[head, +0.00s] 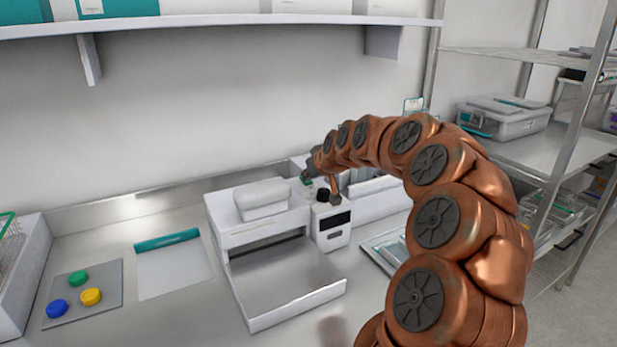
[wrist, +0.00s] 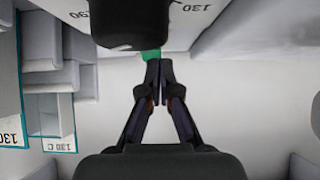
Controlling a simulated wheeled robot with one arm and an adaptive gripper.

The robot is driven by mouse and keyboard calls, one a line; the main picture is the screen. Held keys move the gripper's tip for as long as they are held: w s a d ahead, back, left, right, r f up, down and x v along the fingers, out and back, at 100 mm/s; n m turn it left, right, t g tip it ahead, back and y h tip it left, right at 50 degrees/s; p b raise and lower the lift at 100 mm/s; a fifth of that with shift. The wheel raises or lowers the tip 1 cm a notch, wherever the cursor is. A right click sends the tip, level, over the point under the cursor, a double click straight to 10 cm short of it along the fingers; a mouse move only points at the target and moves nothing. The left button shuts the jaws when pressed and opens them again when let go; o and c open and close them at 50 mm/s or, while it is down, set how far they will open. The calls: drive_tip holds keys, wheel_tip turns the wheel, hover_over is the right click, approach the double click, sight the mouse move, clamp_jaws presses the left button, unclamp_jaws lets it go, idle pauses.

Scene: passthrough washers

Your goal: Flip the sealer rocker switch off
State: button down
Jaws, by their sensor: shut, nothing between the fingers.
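The sealer (head: 285,285) is a white machine on the bench in the head view, with a flat front tray. Its control block (head: 331,228) stands at its right, with a dark display on the front and a black knob (head: 323,195) on top. A green rocker switch (head: 307,181) shows behind the knob; it also shows in the wrist view (wrist: 150,54). My gripper (wrist: 153,63) is shut and empty, its fingertips right at the green switch. I cannot tell whether they touch it. The knob (wrist: 135,25) fills the top of the wrist view and part of the switch is hidden.
A grey mat (head: 108,277) with green, blue and yellow round pieces lies at the left, beside a white sheet with a teal edge (head: 167,240). A shelf (head: 230,22) overhangs the bench. A wire rack (head: 545,150) stands at the right.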

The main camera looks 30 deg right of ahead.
drive_tip(key=r, duration=0.4)
drive_tip(key=shift+s+a+r, duration=0.1)
drive_tip(key=shift+s+r, duration=0.05)
drive_tip(key=shift+s, duration=0.2)
drive_tip(key=b+v, duration=0.2)
drive_tip(key=v, duration=0.7)
drive_tip(key=shift+s, duration=0.65)
drive_tip(key=shift+a+f, duration=0.1)
drive_tip(key=shift+f, duration=0.1)
drive_tip(key=s+a+f+n+g+y+p, duration=0.1)
drive_tip(key=s+a+f+g, duration=0.1)
drive_tip(key=s+a, duration=0.35)
drive_tip(key=s+a+f+g+p, duration=0.1)
drive_tip(key=s+a+f, duration=0.15)
drive_tip(key=a, duration=0.55)
drive_tip(key=s+a+f+n+g+y+p, duration=0.1)
drive_tip(key=s+a+f+g, duration=0.15)
drive_tip(key=a, duration=0.45)
drive_tip(key=s+a+f+g+p, duration=0.1)
drive_tip(key=s+a+f+g, duration=0.2)
drive_tip(key=s, duration=1)
drive_tip(key=s+a+f+m+g+h+p, duration=0.1)
drive_tip(key=s+f, duration=0.5)
drive_tip(key=s, duration=0.7)
drive_tip(key=shift+s+a+g+p, duration=0.15)
drive_tip(key=shift+a+g+p, duration=0.6)
drive_tip(key=shift+a+g, duration=0.4)
drive_tip(key=shift+d, duration=0.15)
